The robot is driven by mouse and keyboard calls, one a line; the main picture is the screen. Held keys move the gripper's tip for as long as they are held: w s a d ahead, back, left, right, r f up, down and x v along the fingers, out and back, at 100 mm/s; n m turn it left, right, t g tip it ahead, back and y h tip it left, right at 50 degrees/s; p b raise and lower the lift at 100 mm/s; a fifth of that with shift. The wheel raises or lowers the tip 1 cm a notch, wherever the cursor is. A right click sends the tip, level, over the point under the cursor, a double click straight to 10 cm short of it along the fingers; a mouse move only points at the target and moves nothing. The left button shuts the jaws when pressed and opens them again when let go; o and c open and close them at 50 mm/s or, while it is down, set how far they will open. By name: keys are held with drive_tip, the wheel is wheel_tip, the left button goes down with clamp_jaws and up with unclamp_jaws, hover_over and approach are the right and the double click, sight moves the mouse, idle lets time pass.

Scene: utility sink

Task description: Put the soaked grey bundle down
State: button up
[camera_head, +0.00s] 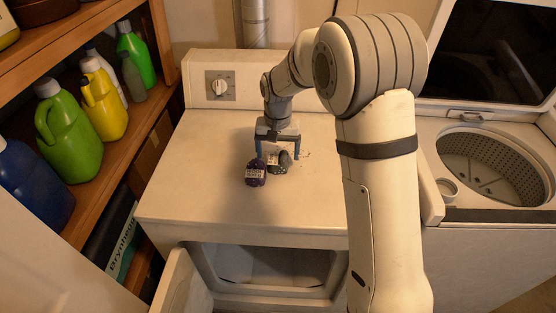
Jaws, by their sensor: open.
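A dark grey bundle (284,163) sits on the white top of the dryer (200,190). My gripper (277,153) points down just above and behind it, with its two blue fingers spread apart. The grey bundle shows in front of and between the fingers, near the right one. I cannot tell whether a finger touches it. A dark purple bundle (256,173) with a pale label lies just left of it on the dryer top, close to the left finger.
The dryer's front door (184,285) hangs open below. An open top-load washer (495,165) stands at right, partly behind my arm. A wooden shelf at left holds a green jug (68,135), a yellow jug (103,105) and other bottles. The dryer top's left side is clear.

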sight(278, 159)
drive_tip(key=shift+f, duration=1.4)
drive_tip(key=shift+c, duration=0.4)
drive_tip(key=shift+r, duration=0.15)
drive_tip(key=c, duration=1.5)
